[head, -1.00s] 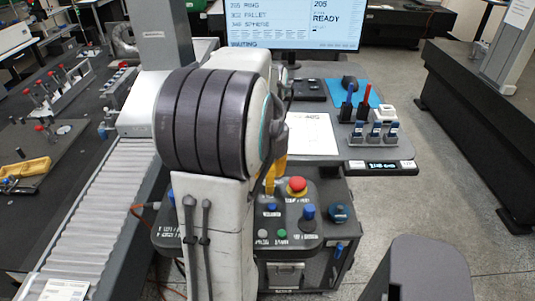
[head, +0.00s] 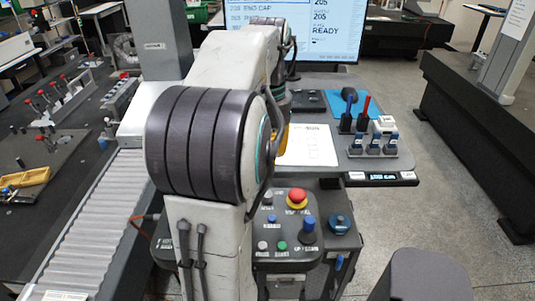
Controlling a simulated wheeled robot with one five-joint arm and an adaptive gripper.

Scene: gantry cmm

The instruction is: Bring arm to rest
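My arm rises large in the middle of the head view and reaches away over the side table (head: 352,165), towards the monitor. My gripper is not clearly visible; it is hidden behind the arm's own links. A yellow part shows just beside the arm above the table, and I cannot tell what it is. I cannot see whether anything is held.
A control box (head: 282,265) with a red mushroom button (head: 297,197) stands close to my arm. A monitor (head: 308,36) reading READY is behind. A white sheet (head: 308,146) lies on the table. Grey floor (head: 440,190) is free at right; a roller conveyor (head: 95,215) runs at left.

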